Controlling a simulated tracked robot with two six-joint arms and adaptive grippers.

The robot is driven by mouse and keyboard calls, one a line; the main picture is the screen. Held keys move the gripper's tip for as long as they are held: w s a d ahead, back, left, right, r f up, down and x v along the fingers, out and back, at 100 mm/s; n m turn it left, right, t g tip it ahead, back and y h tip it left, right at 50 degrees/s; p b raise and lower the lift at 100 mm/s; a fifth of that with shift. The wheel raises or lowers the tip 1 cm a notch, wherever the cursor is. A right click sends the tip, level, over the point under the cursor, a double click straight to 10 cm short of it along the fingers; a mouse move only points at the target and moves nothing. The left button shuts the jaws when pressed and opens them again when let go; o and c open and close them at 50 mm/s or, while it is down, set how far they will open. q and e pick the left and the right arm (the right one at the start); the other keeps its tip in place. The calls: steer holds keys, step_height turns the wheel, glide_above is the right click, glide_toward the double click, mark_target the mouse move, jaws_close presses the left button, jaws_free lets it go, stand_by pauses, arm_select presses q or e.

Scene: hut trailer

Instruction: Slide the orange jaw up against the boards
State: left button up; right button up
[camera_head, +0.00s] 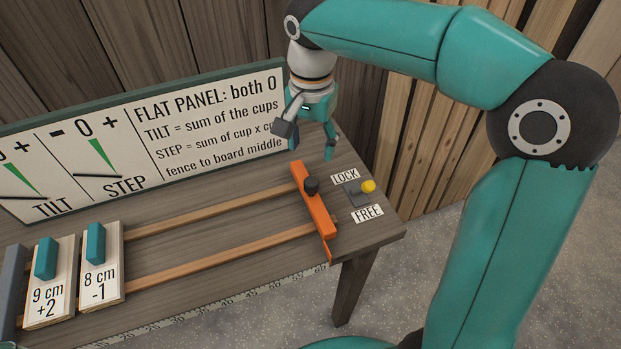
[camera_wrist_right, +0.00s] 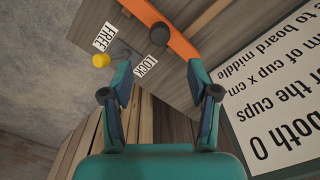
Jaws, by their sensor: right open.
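The orange jaw (camera_head: 318,218) lies across two wooden rails at the right end of the bench, with a black knob on top. It also shows in the wrist view (camera_wrist_right: 158,23). Two pale boards with teal handles, marked "9 cm +2" (camera_head: 46,290) and "8 cm -1" (camera_head: 103,285), sit far to its left, with a wide gap between. A yellow-knobbed lever (camera_head: 368,186) stands right of the jaw by LOCK and FREE labels; which setting it is at I cannot tell. My right gripper (camera_head: 308,140) is open and empty, behind and above the jaw. My left gripper is not in view.
A sign panel (camera_head: 215,125) stands along the bench's back, left of my right gripper. A grey fence (camera_head: 12,285) is at the far left. The rails (camera_head: 215,209) are bare between boards and jaw. Slatted wood walls rise behind; the bench's right edge is close to the lever.

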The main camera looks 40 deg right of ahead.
mark_target(312, 181)
step_height(312, 181, down, 11)
steer(key=shift+f, duration=0.2)
steer(key=shift+c, duration=0.4)
jaws_close()
steer(key=shift+d, duration=0.1)
